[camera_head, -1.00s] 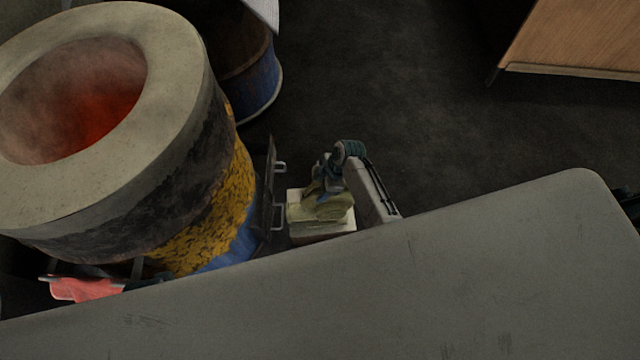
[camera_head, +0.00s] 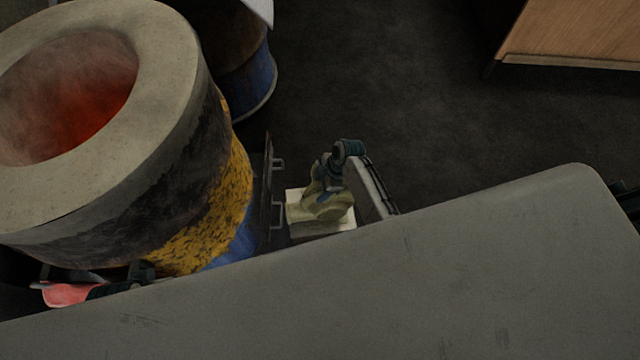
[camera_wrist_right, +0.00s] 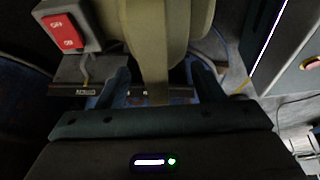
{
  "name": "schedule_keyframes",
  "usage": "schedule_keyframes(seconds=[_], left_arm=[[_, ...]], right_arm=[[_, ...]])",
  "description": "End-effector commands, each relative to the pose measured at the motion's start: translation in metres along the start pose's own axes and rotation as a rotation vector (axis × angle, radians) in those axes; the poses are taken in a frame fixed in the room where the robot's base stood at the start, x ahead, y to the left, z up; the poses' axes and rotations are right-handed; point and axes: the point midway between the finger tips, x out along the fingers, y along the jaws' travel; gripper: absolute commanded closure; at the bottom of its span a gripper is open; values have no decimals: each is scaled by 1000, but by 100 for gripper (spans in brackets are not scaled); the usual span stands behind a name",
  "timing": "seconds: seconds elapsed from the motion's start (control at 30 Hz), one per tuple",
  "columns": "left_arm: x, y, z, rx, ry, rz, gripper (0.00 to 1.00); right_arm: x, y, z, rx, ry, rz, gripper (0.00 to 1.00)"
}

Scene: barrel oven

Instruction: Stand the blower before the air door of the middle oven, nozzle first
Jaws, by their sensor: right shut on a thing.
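The blower (camera_head: 332,207) has a dull yellow-green body and a pale block-like base (camera_head: 320,229). It is low beside the nearest barrel oven (camera_head: 225,205), to the right of an upright dark metal door (camera_head: 267,190) with two handles. A small gap shows between door and blower. My right gripper (camera_head: 325,185) is above the blower; in the right wrist view its fingers (camera_wrist_right: 155,85) are shut on the yellow-green part. A red on/off switch (camera_wrist_right: 66,32) shows there. The nozzle cannot be made out. My left gripper (camera_head: 105,290) is partly hidden, by a red item (camera_head: 68,294).
The oven's wide grey rim (camera_head: 165,65) surrounds a glowing red opening. Another barrel (camera_head: 248,80) stands behind it. A grey surface (camera_head: 430,280) covers the foreground, and a wooden cabinet (camera_head: 580,35) stands at the back right. Dark floor (camera_head: 400,80) between is clear.

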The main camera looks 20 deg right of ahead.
Motion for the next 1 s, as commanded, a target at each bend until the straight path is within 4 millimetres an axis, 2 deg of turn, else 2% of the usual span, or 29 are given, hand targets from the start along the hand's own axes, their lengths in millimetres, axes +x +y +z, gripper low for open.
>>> schedule_keyframes(seconds=[0.03,0.43,1.0], left_arm=[[-2,0,0,0,2,0,64],[-4,0,-1,0,2,0,64],[1,0,1,0,2,0,64]], right_arm=[[-5,6,-4,-5,6,13,92],[-5,6,-4,-4,6,13,92],[3,6,-1,-4,6,13,92]])
